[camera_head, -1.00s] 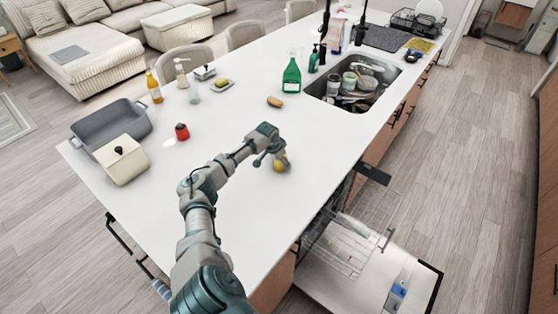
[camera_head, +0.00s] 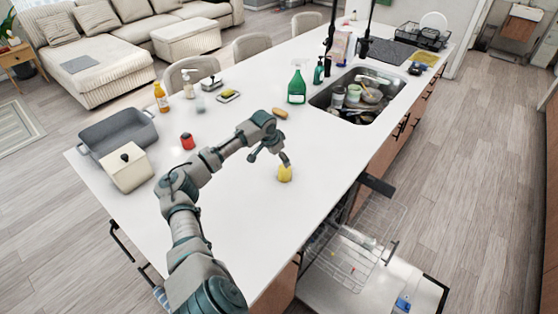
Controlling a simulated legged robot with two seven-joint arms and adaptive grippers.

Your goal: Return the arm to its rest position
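My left arm comes in from the bottom, left of centre, and reaches over the white island counter (camera_head: 235,222). Its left gripper (camera_head: 269,158) is open, with the two fingers spread apart and nothing between them. A small yellow object (camera_head: 285,174) stands on the counter just below the right-hand fingertip. I cannot tell whether that fingertip touches it. My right gripper is not in view.
A grey roasting pan (camera_head: 112,133), cream lidded pot (camera_head: 124,171) and red item (camera_head: 187,141) stand at left. A green spray bottle (camera_head: 297,84) stands by the dish-filled sink (camera_head: 355,95). An open dishwasher rack (camera_head: 350,245) is below right. The counter's middle front is clear.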

